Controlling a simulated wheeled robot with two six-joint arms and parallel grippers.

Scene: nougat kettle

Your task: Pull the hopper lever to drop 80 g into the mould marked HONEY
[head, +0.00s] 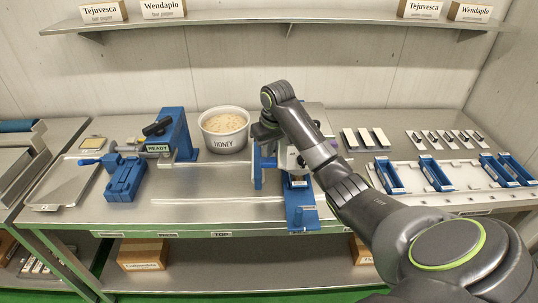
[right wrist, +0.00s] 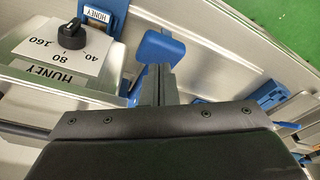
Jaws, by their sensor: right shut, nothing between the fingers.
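The hopper (head: 291,157) stands at mid-bench, partly hidden by my right arm. In the right wrist view its plate reads HONEY, with a black dial (right wrist: 72,34) beside 40, 80 and 160. A blue lever paddle (right wrist: 160,46) is just beyond the fingertips of my right gripper (right wrist: 158,80); I cannot tell whether they touch. The right gripper is shut and empty. In the head view it is beside the hopper, its fingers hidden. A blue mould (head: 297,186) sits at the hopper's foot; a HONEY label (right wrist: 97,15) shows in the wrist view. My left gripper is out of view.
A white HONEY tub (head: 223,142) and a blue stand marked READY (head: 176,130) are left of the hopper. A blue clamp-like fixture (head: 125,178) is further left. Blue moulds lie on a white tray (head: 405,178) at right. A shelf (head: 300,17) runs above.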

